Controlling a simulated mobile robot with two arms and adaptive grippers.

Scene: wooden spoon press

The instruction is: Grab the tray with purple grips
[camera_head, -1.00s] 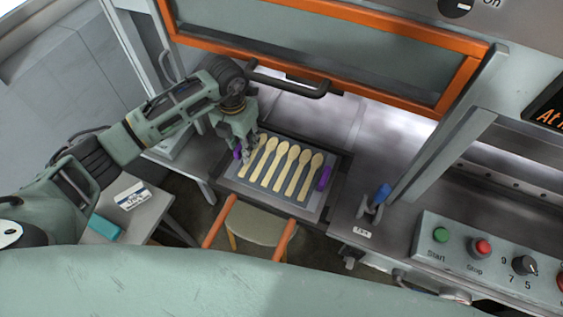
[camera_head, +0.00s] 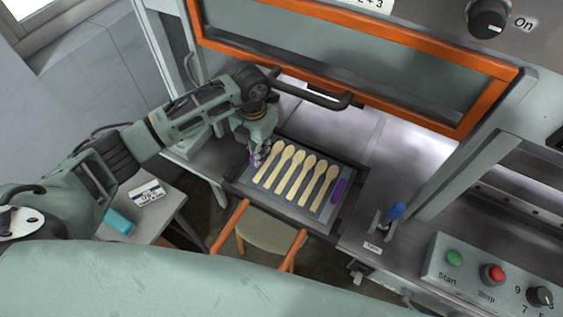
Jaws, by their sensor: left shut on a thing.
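The tray (camera_head: 284,207) is flat and grey and lies on the dark frame at the front of the press. Several pale wooden spoons (camera_head: 297,175) lie on it side by side. Its right purple grip (camera_head: 339,190) is in plain sight and nothing holds it. My left gripper (camera_head: 257,157) is at the tray's left edge, shut on the left purple grip, which is mostly hidden behind the fingers. My right gripper is not in view.
The orange-framed press door (camera_head: 360,65) with its dark handle (camera_head: 310,92) is above and behind the tray. A blue-handled lever (camera_head: 396,211) and a control panel (camera_head: 490,272) are to the right. A side table (camera_head: 150,212) and a stool (camera_head: 266,236) are in front.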

